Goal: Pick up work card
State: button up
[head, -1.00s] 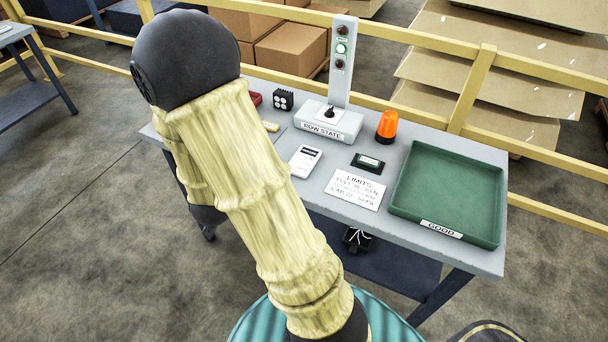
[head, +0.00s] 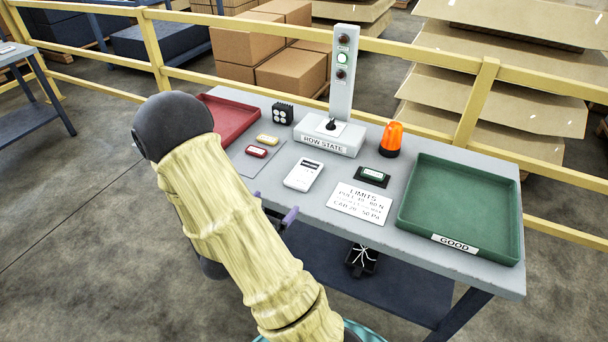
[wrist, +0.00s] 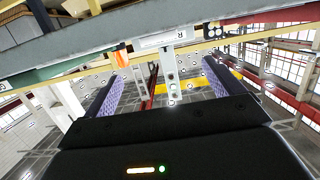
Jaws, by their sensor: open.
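The head view shows two white flat pieces on the grey trolley top (head: 398,248). One is a small white card-like piece (head: 304,174) with a dark strip near its top. I cannot tell for sure which is the work card. My gripper (head: 275,207) is open and empty at the trolley's front edge, left of the LIMITS card and partly hidden behind my arm. In the wrist view, its purple fingers (wrist: 162,68) stand wide apart with nothing between them.
A green "GOOD" tray (head: 402,222) is at right, a red tray (head: 229,113) at left. Between them are an orange beacon (head: 391,138), the ROW STATE box (head: 327,140) with its light post, a black-framed display (head: 371,177) and red and yellow pieces (head: 257,152). Yellow rails run behind.

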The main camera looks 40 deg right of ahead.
send_near(302, 175)
jog(key=x, duration=0.3)
jog(key=shift+w+d+f+p, duration=0.1)
jog(key=shift+w+d+p, duration=0.05)
jog(key=shift+d+p, duration=0.25)
jog(key=p+x, duration=0.1)
jog(key=x, duration=0.4)
jog(key=shift+d, duration=0.1)
jog(key=c, duration=1.1)
